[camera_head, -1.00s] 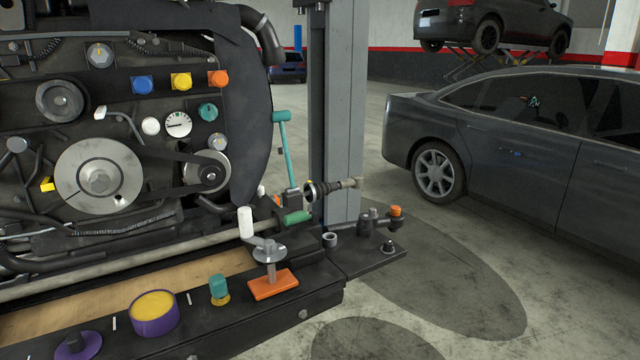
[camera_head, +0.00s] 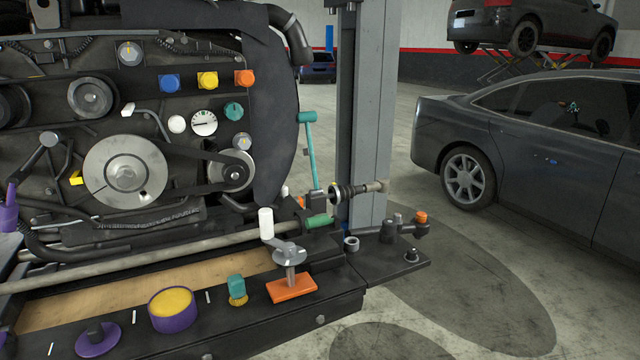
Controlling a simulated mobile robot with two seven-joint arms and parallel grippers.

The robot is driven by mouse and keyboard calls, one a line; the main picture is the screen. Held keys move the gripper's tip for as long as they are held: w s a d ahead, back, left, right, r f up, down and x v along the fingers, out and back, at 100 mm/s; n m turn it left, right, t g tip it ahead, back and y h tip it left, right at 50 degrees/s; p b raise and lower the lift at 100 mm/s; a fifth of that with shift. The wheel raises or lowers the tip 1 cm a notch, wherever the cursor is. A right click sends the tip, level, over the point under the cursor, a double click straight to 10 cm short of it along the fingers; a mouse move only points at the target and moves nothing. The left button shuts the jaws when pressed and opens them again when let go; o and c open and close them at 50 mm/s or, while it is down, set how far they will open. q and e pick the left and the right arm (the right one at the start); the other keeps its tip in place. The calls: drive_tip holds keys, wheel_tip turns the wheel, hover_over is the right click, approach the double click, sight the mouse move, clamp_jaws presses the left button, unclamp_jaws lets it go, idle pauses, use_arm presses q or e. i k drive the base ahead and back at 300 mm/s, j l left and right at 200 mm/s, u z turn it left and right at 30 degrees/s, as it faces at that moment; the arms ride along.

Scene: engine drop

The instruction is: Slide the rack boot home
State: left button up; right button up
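A black ribbed boot (camera_head: 343,192) sits around a horizontal metal rod (camera_head: 375,187) at the right end of the engine rig, in front of a grey lift post. A dark block with a metal collar stands at the boot's left end. I cannot tell whether the boot touches the collar. The teal lever (camera_head: 308,150) rises just left of the boot, and a green grip (camera_head: 319,221) lies below it. Neither of my grippers is in view.
A grey post (camera_head: 370,120) stands right behind the boot. A black shelf (camera_head: 400,262) below carries a small metal ring (camera_head: 351,244) and an orange-capped fitting (camera_head: 420,218). A white-knobbed crank (camera_head: 266,224) stands on the front ledge. A dark car (camera_head: 540,160) is parked behind at right.

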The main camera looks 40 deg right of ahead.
sight(345, 192)
drive_tip(key=l+u, duration=0.25)
drive_tip(key=l, duration=0.2)
drive_tip(key=k+l+u, duration=0.1)
drive_tip(key=l+u, duration=0.15)
drive_tip(key=l, duration=0.2)
drive_tip(key=k+l+u, duration=0.1)
drive_tip(key=l, duration=0.5)
drive_tip(key=k+l+u, duration=0.15)
drive_tip(key=l, duration=0.15)
drive_tip(key=k+l, duration=0.1)
drive_tip(key=l, duration=0.25)
drive_tip(key=k+l, duration=0.15)
drive_tip(key=l, duration=0.25)
drive_tip(key=k+l, duration=0.1)
drive_tip(key=l, duration=0.25)
drive_tip(key=k+l+u, duration=0.1)
drive_tip(key=l, duration=0.3)
drive_tip(key=k+l, duration=0.15)
drive_tip(key=l, duration=0.2)
